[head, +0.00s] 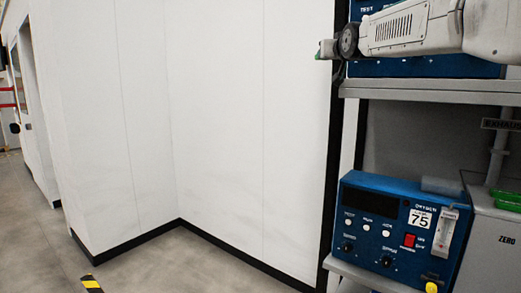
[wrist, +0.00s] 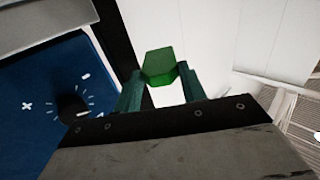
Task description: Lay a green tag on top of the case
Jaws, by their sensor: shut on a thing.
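My gripper (head: 328,48) is at the upper middle right of the head view, beside the upper shelf's left end. In the wrist view my gripper (wrist: 160,88) has its two dark green fingers shut on a small bright green tag (wrist: 158,66), clear of any surface. A blue case (head: 385,225) marked "OXYGEN" and "75" stands on the lower shelf. Another blue case (head: 430,69) is on the upper shelf, partly hidden behind my arm. A blue panel with a black knob (wrist: 45,100) fills the left of the wrist view. I cannot tell which case is meant.
The grey upper shelf (head: 430,88) overhangs the lower case. A clear block (head: 441,186) lies on that case's top right. A grey box marked "ZERO" (head: 490,245) stands at right, with a green item (head: 507,200) on top. A white wall (head: 220,110) and open floor lie left.

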